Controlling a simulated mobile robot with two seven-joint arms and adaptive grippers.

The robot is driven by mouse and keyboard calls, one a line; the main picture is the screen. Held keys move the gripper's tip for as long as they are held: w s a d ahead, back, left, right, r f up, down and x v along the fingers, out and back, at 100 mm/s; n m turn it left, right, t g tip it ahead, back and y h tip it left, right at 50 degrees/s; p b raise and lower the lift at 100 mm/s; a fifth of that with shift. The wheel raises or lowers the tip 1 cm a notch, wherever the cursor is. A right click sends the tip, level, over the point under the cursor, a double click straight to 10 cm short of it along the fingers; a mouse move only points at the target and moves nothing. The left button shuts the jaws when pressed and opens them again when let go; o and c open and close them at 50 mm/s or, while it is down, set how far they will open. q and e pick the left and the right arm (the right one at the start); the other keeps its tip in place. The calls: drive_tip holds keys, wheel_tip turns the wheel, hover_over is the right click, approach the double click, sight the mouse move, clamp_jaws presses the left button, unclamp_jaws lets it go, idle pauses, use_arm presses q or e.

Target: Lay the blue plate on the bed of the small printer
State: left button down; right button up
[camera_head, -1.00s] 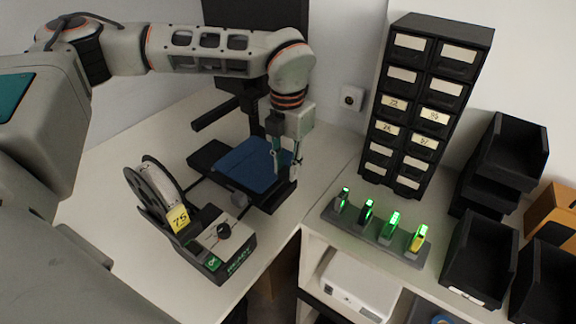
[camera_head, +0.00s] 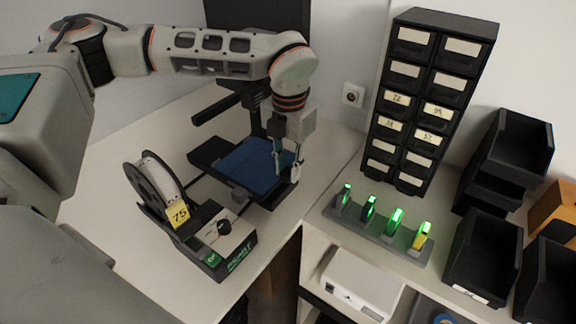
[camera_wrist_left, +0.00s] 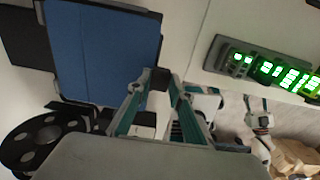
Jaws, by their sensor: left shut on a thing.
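The blue plate (camera_head: 250,164) lies flat over the dark bed of the small printer (camera_head: 207,153). I cannot tell whether it fully touches the bed. My left gripper (camera_head: 289,176) points down at the plate's right edge and is shut on it. In the left wrist view, the left fingertips (camera_wrist_left: 161,82) meet at a dark piece by the corner of the blue plate (camera_wrist_left: 108,55). The fingers hide that part of the edge. A pale gripper-like shape (camera_wrist_left: 258,125), probably my right gripper, shows low in the left wrist view, too small to read.
The printer's spool (camera_head: 158,186) and control box (camera_head: 226,238) stand in front of the bed. A rack of lit green and yellow items (camera_head: 378,236) is to the right, before a drawer cabinet (camera_head: 418,105). Black bins (camera_head: 481,257) stand farther right.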

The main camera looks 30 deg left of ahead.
use_arm(q)
drive_tip(key=shift+f, duration=0.3)
drive_tip(key=c, duration=1.7)
unclamp_jaws()
drive_tip(key=shift+r+p, duration=0.9)
drive_tip(key=shift+r, duration=0.75)
wheel_tip(320, 180, up, 12)
